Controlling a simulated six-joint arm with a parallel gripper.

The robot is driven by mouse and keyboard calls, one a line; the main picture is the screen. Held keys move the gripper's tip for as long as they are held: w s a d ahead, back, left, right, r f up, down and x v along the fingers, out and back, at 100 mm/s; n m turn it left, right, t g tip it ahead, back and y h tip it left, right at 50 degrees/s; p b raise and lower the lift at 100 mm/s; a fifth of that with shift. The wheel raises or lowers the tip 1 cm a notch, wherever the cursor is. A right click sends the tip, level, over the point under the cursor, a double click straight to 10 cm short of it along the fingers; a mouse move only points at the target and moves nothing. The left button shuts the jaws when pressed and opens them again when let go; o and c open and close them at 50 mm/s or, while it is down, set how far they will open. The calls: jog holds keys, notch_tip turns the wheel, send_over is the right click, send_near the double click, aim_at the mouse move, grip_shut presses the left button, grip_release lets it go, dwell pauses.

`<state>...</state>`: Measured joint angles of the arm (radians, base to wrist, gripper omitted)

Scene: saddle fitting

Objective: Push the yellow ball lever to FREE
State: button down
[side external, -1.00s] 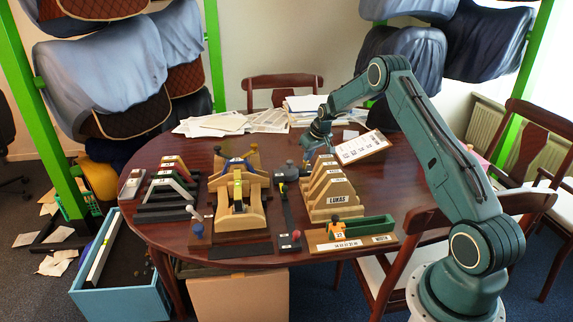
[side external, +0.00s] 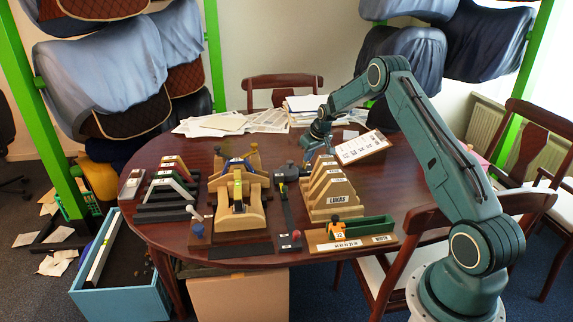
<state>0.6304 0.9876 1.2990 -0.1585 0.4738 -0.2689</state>
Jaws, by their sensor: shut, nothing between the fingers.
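My gripper (side external: 311,157) is small in the side external view. It points down over the far middle of the table, behind the pale wooden stepped rack marked LUKAS. Its fingers are shut with nothing between them. I cannot pick out a yellow ball lever for certain, and no FREE mark is legible. Several small ball-topped parts stand along the near side: a blue ball (side external: 197,230), a red ball (side external: 296,234) and a pale knob (side external: 190,209). An orange-yellow piece (side external: 335,226) stands by the green trough. My gripper is apart from all of these.
The wooden saddle stand (side external: 237,217) fills the table's middle. The pale rack (side external: 328,192) stands right of it, close to my gripper. A dark rounded part (side external: 288,170) lies between them. A tilted card (side external: 361,147) is right of my gripper. The table (side external: 405,180) is bare at right.

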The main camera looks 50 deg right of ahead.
jog(key=shift+f, duration=0.55)
jog(key=shift+r, duration=0.25)
dwell(0.7)
jog(key=shift+w+d, duration=0.45)
dwell(0.5)
jog(key=shift+w+d+f, duration=0.3)
jog(key=shift+w+d, duration=0.15)
dwell(0.4)
jog(key=shift+w+d, duration=1.05)
dwell(0.3)
jog(key=shift+w+d, duration=0.1)
jog(key=shift+w, duration=0.05)
jog(key=shift+r, duration=0.15)
jog(key=shift+s+a+r, duration=0.1)
jog(key=shift+s+a, duration=0.2)
dwell(0.3)
